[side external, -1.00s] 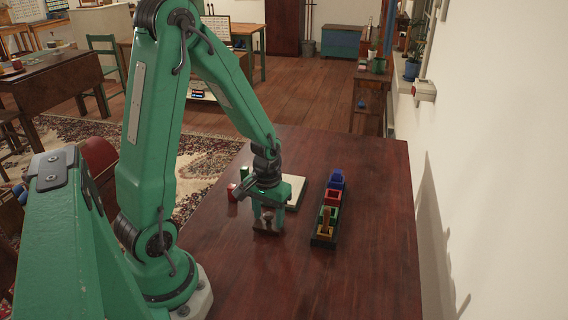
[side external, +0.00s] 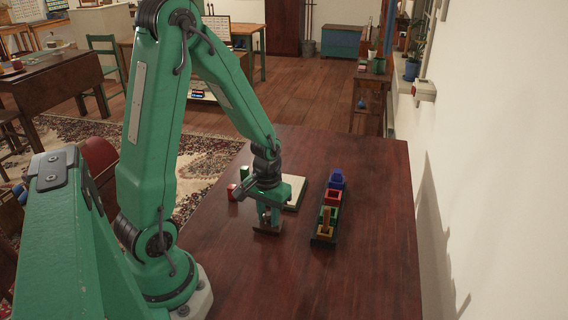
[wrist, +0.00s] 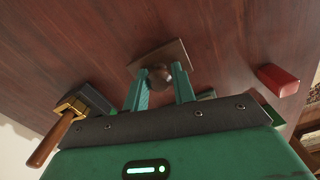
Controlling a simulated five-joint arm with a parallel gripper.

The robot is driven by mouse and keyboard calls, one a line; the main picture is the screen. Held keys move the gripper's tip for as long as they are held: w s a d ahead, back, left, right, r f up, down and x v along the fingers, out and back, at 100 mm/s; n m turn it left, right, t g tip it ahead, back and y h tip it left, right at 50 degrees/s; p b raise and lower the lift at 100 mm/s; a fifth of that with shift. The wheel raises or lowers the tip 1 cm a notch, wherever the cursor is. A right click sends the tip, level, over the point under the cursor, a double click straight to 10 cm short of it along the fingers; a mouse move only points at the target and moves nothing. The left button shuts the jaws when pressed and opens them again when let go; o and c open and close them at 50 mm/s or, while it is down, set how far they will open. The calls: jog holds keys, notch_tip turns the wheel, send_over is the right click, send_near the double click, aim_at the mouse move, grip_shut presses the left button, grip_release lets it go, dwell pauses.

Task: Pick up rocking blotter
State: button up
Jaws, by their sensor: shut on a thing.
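The rocking blotter (side external: 267,231) is a small dark piece with a rounded knob, sitting at the table's surface under my gripper (side external: 269,214). In the wrist view the blotter (wrist: 172,54) shows as a brown plate with its knob between my two fingers. My gripper (wrist: 160,80) is shut on that knob from both sides. Any gap between the blotter and the table is too small to tell. The fingers hide part of the knob.
A dark rack (side external: 323,242) with blue, red, green and brass pieces stands to the right; a wooden handle (wrist: 52,140) rises from it. A red block (side external: 232,191), a green piece (side external: 244,172) and a pale pad (side external: 294,191) lie behind. The front table is clear.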

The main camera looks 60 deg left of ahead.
aim_at(269, 214)
jog(key=shift+r, duration=0.2)
jog(key=shift+r, duration=1.15)
jog(key=shift+d+r, duration=0.2)
jog(key=shift+r, duration=0.7)
jog(key=s+d+r, duration=0.2)
jog(key=d+r, duration=0.4)
jog(key=d, duration=0.5)
jog(key=shift+s+r, duration=0.2)
jog(key=shift+r, duration=0.1)
